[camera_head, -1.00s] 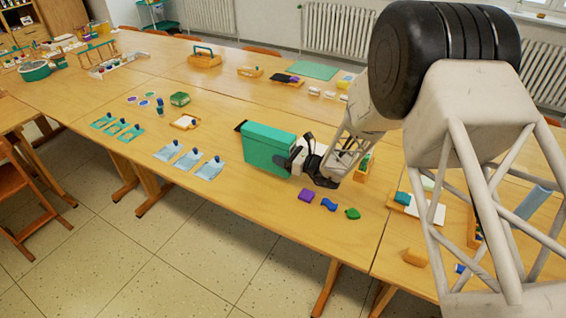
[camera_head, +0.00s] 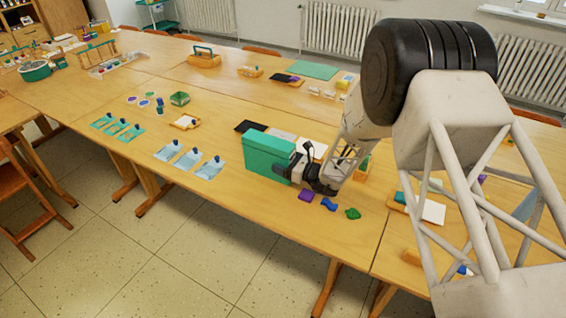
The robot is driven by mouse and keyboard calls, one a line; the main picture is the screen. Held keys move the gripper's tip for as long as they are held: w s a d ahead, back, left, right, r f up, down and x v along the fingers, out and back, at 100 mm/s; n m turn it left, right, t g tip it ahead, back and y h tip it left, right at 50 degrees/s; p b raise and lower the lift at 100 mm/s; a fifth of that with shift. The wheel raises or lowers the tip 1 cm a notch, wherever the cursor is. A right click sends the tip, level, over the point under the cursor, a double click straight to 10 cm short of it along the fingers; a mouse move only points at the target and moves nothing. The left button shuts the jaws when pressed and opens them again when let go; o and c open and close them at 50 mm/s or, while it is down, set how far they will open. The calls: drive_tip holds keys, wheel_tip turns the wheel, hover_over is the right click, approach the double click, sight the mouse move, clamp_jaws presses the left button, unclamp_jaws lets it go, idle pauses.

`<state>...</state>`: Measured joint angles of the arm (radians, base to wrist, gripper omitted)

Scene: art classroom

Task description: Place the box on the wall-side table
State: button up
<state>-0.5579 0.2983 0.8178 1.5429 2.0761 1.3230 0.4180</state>
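The teal box (camera_head: 268,152) is over the near table (camera_head: 225,219), left of centre in the head view. My gripper (camera_head: 296,171) is at the box's right end and appears shut on it; the fingertips are partly hidden. Whether the box touches the tabletop or hangs just above it, I cannot tell. The wall-side table (camera_head: 222,84) is the far row in front of the radiators, beyond the near table.
A black flat piece (camera_head: 250,126) lies just behind the box. Blue cards with bottles (camera_head: 188,159) lie to its left; purple, blue (camera_head: 328,204) and green shapes lie in front.

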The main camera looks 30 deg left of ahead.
drive_tip(key=shift+o, duration=0.9)
drive_tip(key=shift+r, duration=0.2)
drive_tip(key=shift+d, duration=6)
